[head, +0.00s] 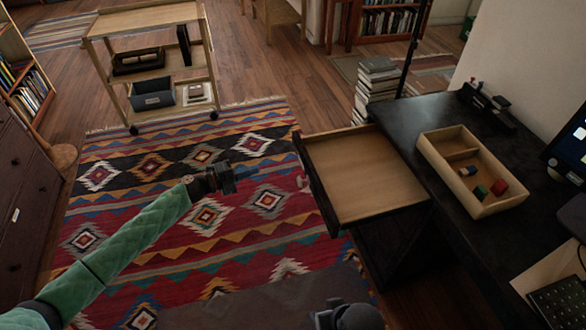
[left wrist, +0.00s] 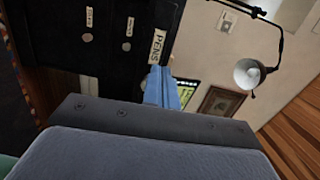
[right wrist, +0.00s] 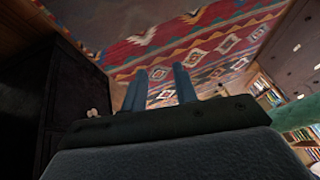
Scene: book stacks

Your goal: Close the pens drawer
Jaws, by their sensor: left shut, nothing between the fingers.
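The pens drawer (head: 365,170) is pulled out from the black desk (head: 405,112), and its wooden inside looks empty. A pale knob (head: 302,181) shows on its dark front. In the left wrist view, a PENS label (left wrist: 157,46) is on the dark front. My left gripper (head: 252,171) is shut and empty, left of the drawer front and pointing at it, with a gap between in the head view. Its blue fingers (left wrist: 162,88) are together in the left wrist view. My right gripper (right wrist: 160,88) is open and empty; its fingers are out of the head view.
A wooden tray (head: 450,165) with small coloured blocks sits on the desk. A book stack (head: 375,85) and a lamp pole stand behind the drawer. A wooden cart (head: 150,60) is at the back left. The patterned rug (head: 190,230) left of the drawer is clear.

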